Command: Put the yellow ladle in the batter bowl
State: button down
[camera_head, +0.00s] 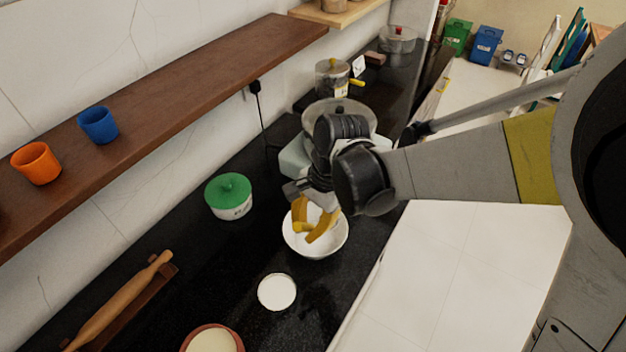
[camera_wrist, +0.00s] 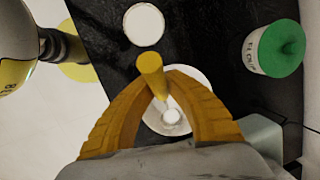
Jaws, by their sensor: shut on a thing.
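My gripper (camera_head: 312,228) has yellow fingers and points down over the white batter bowl (camera_head: 338,245) on the dark counter. In the wrist view my gripper (camera_wrist: 160,84) is shut on the yellow ladle (camera_wrist: 150,64), holding it by its thick handle. The ladle's lower end runs down toward the inside of the bowl (camera_wrist: 204,78), where a small pale round shape shows. Whether it touches the bowl's bottom I cannot tell. In the head view the fingers hide most of the ladle.
A green-lidded pot (camera_head: 229,196) stands left of the bowl. A round white-topped container (camera_head: 277,292) and a brown-rimmed dish (camera_head: 212,339) are nearer. A rolling pin (camera_head: 118,303) lies at the lower left. A wooden shelf (camera_head: 170,98) with orange and blue cups runs along the wall.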

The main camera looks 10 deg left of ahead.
jog(key=f, duration=0.1)
jog(key=a+f+b, duration=0.1)
jog(key=f, duration=0.1)
jog(key=w+a+f+b, duration=0.1)
jog(key=f, duration=0.1)
jog(key=shift+f, duration=0.25)
jog(key=shift+s+r, duration=0.1)
jog(key=shift+r, duration=0.05)
jog(key=c, duration=1.8)
grip_release()
jog(key=shift+f, duration=0.25)
jog(key=shift+c, duration=0.2)
jog(key=o, duration=0.4)
jog(key=shift+r, duration=0.1)
jog(key=p+v, duration=0.4)
jog(key=v, duration=0.8)
jog(key=shift+d+r, duration=0.1)
jog(key=shift+r, duration=0.1)
